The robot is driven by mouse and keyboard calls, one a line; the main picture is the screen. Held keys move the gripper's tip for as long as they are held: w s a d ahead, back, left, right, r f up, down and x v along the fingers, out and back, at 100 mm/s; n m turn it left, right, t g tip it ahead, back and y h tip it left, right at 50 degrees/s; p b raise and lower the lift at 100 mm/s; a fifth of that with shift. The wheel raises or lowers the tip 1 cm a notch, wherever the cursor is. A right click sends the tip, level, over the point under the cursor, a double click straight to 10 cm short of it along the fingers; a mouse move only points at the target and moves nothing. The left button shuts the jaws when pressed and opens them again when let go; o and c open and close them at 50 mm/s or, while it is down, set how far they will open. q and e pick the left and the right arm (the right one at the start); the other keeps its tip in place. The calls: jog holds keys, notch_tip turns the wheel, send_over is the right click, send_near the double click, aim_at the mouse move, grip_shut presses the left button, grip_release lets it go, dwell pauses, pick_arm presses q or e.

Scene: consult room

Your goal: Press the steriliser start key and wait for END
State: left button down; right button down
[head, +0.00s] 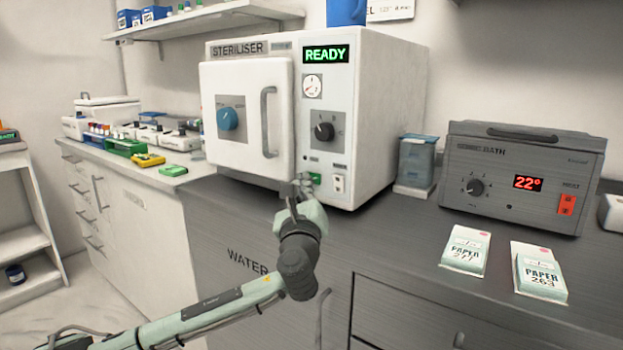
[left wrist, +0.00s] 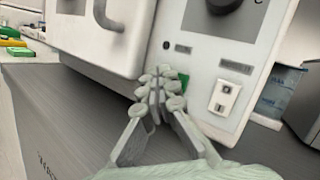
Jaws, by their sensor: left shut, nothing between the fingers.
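The white steriliser (head: 378,120) stands on the dark counter with its door shut. Its display (head: 326,54) reads READY in green. The green start key (head: 314,178) is low on its front panel, left of a white rocker switch (head: 338,184). My left gripper (head: 302,184) is shut and empty, with its fingertips just left of the green key. In the left wrist view the fingertips (left wrist: 158,78) partly cover the green key (left wrist: 183,80); I cannot tell whether they touch it. My right gripper is not in view.
A grey sonic bath (head: 520,170) showing 22° stands to the right, with two paper packs (head: 466,250) (head: 540,272) in front. A blue-grey container (head: 416,162) stands between the machines. Racks and small boxes (head: 125,147) line the left counter.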

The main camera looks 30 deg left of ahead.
pick_arm(q)
jog(key=shift+w, duration=0.25)
jog(key=shift+w+d+f, duration=0.1)
jog(key=shift+w, duration=0.05)
dwell(0.7)
jog(key=shift+s+f, duration=0.4)
jog(key=shift+s, duration=0.3)
jog(key=shift+s+a+r+p, duration=0.15)
jog(key=shift+s+p, duration=0.15)
jog(key=shift+s, duration=0.95)
jog(key=shift+s+a+r+p, duration=0.15)
jog(key=shift+s+p, duration=0.1)
jog(key=shift+s, duration=1)
